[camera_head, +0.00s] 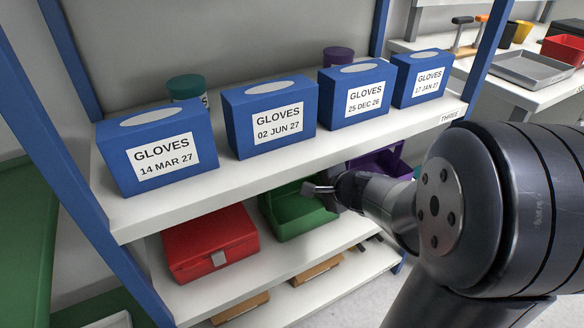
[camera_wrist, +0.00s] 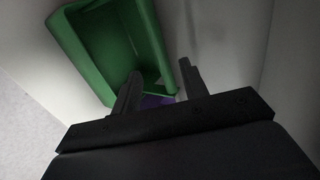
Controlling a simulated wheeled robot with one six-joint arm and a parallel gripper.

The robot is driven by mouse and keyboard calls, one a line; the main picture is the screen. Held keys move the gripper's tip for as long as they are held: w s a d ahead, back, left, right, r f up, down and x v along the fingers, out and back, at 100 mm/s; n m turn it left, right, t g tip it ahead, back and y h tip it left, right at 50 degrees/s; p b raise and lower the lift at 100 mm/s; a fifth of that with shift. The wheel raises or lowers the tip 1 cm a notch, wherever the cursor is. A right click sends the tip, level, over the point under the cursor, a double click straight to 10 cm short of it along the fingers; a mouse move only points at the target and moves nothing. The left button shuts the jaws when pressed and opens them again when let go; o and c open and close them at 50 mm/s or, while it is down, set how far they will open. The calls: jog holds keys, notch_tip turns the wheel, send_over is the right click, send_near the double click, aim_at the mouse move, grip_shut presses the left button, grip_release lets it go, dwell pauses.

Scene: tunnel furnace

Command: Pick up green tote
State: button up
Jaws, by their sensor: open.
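The green tote (camera_head: 301,222) is an open, empty-looking bin on the middle shelf, below the glove boxes and right of the red box. My gripper (camera_head: 322,190) is at its right end in the head view, under the upper shelf, and my arm hides part of that end. In the wrist view the tote (camera_wrist: 77,48) lies at upper left. My gripper (camera_wrist: 161,68) is open there, with one finger over the tote's inside and the other outside its wall. That wall shows between the fingers; I cannot tell whether they touch it.
A red box (camera_head: 212,240) stands left of the tote, and a purple bin (camera_head: 378,163) is behind my arm. The upper shelf (camera_head: 240,178) holds blue glove boxes (camera_head: 270,117) close above. Blue posts (camera_head: 488,60) frame the rack. Brown items lie on the lower shelf.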

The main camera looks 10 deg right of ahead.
jog(key=shift+b+x, duration=1.85)
jog(key=shift+x, duration=2.8)
grip_shut()
